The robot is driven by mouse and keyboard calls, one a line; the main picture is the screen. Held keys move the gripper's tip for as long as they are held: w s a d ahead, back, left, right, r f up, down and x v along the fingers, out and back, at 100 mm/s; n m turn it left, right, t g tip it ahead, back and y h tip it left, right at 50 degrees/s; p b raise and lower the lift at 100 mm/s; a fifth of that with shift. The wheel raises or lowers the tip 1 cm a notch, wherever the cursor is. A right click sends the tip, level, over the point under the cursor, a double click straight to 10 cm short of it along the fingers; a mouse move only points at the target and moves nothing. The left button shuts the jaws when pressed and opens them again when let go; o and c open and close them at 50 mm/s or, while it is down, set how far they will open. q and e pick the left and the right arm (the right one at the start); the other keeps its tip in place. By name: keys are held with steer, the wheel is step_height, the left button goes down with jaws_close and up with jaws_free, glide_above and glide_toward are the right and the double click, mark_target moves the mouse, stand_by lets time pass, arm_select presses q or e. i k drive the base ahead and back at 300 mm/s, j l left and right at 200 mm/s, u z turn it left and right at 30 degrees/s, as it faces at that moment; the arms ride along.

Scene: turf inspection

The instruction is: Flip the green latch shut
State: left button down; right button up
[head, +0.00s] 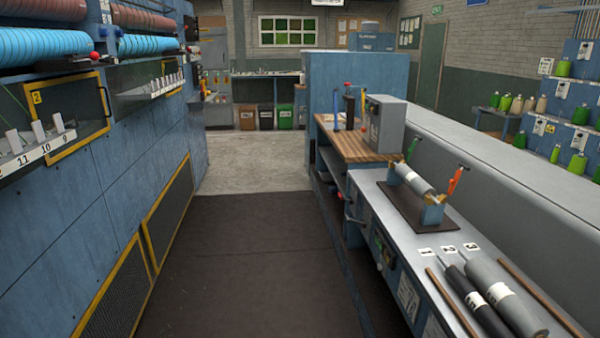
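The green latch (412,149) is at the far end of a small roller cradle on the bench at right. It sticks up and leans slightly right, looking open. A grey roller (414,178) with a light label lies across the cradle's blue supports (432,213). An orange latch (456,181) stands up, tilted, at the near end. The cradle sits on a dark base plate (400,208). Neither of my grippers is in view.
The grey bench top (378,195) carries numbered rollers, a dark one (478,303) and a grey one (505,297), between brown rods. A grey box (385,123) stands on the wooden top behind. The dark floor mat (250,260) in the aisle is clear. A blue machine (80,190) lines the left.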

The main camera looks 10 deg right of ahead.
mark_target(410, 149)
steer(key=i+z, duration=0.1)
steer(key=i, duration=0.45)
steer(key=i+j, duration=0.1)
steer(key=i, duration=0.5)
steer(key=i+j+z, duration=0.15)
steer(key=i, duration=0.4)
steer(key=i+z, duration=0.45)
steer(key=i+j+z, duration=0.2)
steer(key=z, duration=0.25)
steer(key=i+j+z, duration=0.3)
steer(key=z, duration=0.15)
steer(key=i+j+z, duration=0.2)
steer(key=j+z, duration=0.3)
steer(key=i+j+z, duration=0.3)
steer(key=j+z, duration=0.35)
steer(key=i, duration=0.05)
